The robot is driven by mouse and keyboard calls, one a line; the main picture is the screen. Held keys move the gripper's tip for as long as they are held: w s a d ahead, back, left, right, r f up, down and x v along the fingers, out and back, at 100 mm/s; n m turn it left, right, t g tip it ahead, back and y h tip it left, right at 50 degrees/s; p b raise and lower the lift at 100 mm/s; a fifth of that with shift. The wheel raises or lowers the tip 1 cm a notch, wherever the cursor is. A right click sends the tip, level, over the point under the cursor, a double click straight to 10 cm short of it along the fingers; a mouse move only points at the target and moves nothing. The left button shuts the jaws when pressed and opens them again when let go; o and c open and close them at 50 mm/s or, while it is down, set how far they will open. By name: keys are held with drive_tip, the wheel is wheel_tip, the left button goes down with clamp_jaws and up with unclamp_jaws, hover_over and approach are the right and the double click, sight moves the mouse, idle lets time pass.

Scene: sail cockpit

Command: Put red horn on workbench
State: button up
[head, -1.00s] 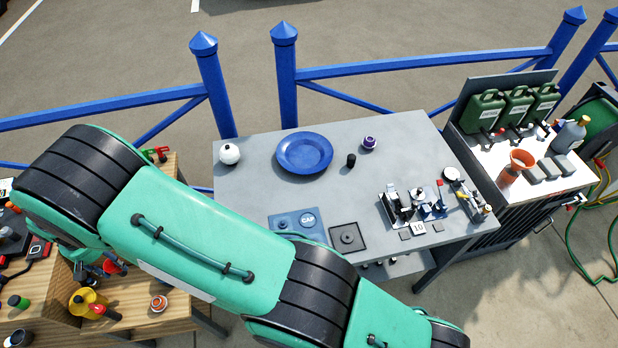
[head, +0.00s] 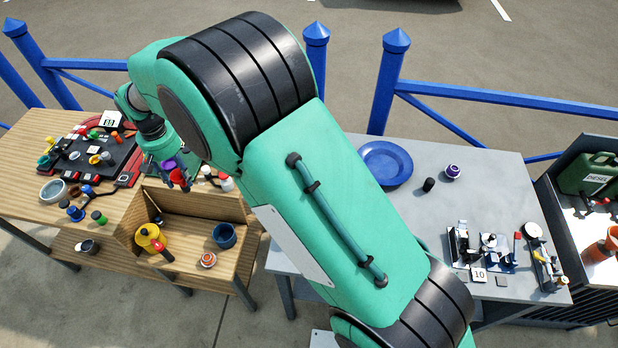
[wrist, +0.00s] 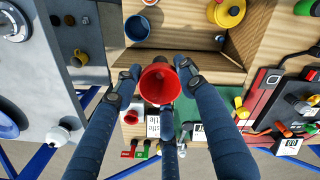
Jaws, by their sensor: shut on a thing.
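The red horn (wrist: 160,82) is in my gripper (wrist: 158,72), its flared mouth toward the wrist camera. The blue fingers close around it from both sides. In the head view the horn (head: 180,178) shows as a small red shape below my wrist, partly hidden by my arm. It is above the wooden workbench (head: 40,135), near the back edge of the open wooden box. I cannot tell how high it is above the surface.
A yellow pot (head: 150,238) and a blue cup (head: 224,236) are in the box. A black tray (head: 95,155) with small parts fills much of the bench's left. A grey table (head: 450,210) with a blue plate (head: 386,163) stands right. A white label card (wrist: 153,120) lies below the horn.

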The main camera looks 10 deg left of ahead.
drive_tip(key=w+d+p, duration=0.1)
drive_tip(key=w+d, duration=0.3)
drive_tip(key=d, duration=0.9)
drive_tip(key=w+d+p, duration=0.1)
drive_tip(key=w+d, duration=0.3)
drive_tip(key=d, duration=0.8)
drive_tip(key=s+d+p, duration=0.1)
drive_tip(key=s+d, duration=0.2)
drive_tip(key=d, duration=1)
drive_tip(key=s+d+p, duration=0.1)
drive_tip(key=s+d, duration=0.2)
drive_tip(key=d, duration=1)
drive_tip(key=shift+w+d+f, duration=0.1)
drive_tip(key=shift+f, duration=2.5)
drive_tip(key=shift+w, duration=0.15)
drive_tip(key=w+a, duration=0.2)
drive_tip(key=w, duration=0.5)
drive_tip(key=w+a+f+b, duration=0.1)
drive_tip(key=w+a, duration=0.1)
drive_tip(key=w, duration=0.5)
drive_tip(key=shift+a+f, duration=0.2)
drive_tip(key=shift+a, duration=0.2)
drive_tip(key=shift+w, duration=0.1)
